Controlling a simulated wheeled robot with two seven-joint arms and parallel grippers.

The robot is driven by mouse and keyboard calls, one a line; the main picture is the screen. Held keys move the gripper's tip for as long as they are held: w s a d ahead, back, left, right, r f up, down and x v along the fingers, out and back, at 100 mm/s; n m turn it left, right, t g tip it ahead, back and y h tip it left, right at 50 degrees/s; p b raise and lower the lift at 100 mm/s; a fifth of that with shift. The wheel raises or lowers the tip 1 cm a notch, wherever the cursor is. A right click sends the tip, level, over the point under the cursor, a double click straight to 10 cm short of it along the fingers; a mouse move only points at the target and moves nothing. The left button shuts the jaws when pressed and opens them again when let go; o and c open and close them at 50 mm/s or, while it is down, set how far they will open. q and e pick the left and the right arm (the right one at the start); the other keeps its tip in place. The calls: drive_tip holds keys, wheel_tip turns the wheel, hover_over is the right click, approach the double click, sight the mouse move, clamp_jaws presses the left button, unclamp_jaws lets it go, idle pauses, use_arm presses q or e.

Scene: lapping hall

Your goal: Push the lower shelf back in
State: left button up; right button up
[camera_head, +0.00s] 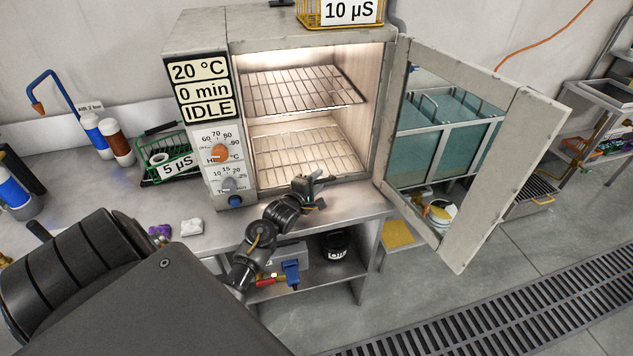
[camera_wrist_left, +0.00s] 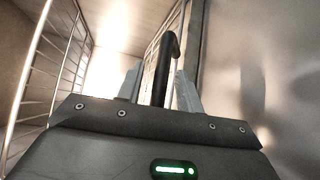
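The oven (camera_head: 240,30) stands on the bench with its door (camera_head: 480,140) swung wide open to the right. Inside, the lower shelf (camera_head: 300,150) is an empty wire rack, its front edge near the opening. The upper shelf (camera_head: 300,90) is a similar empty rack above it. My left gripper (camera_head: 314,180) is at the oven's mouth, in front of the lower shelf. In the left wrist view its two fingers (camera_wrist_left: 160,88) stand apart. A dark hooked bar (camera_wrist_left: 165,70) shows between them with gaps on both sides; I cannot tell whether it touches them. My right gripper is not in view.
The control panel (camera_head: 215,150) is left of the opening. A green wire basket (camera_head: 172,160) and several bottles stand on the bench at left. A yellow basket (camera_head: 340,12) sits on the oven. Below the bench, a lower board holds a black jar (camera_head: 337,247).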

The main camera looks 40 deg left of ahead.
use_arm(q)
clamp_jaws()
drive_tip(key=w+a, duration=0.2)
drive_tip(key=a, duration=0.2)
drive_tip(key=shift+w+f+b, duration=0.1)
drive_tip(key=shift+w+b, duration=0.3)
drive_tip(key=shift+o, duration=0.2)
unclamp_jaws()
drive_tip(key=shift+s, duration=0.15)
drive_tip(key=v, duration=1)
drive_tip(key=shift+s+d+b, duration=0.1)
drive_tip(key=shift+s+b, duration=0.15)
drive_tip(key=shift+b, duration=0.15)
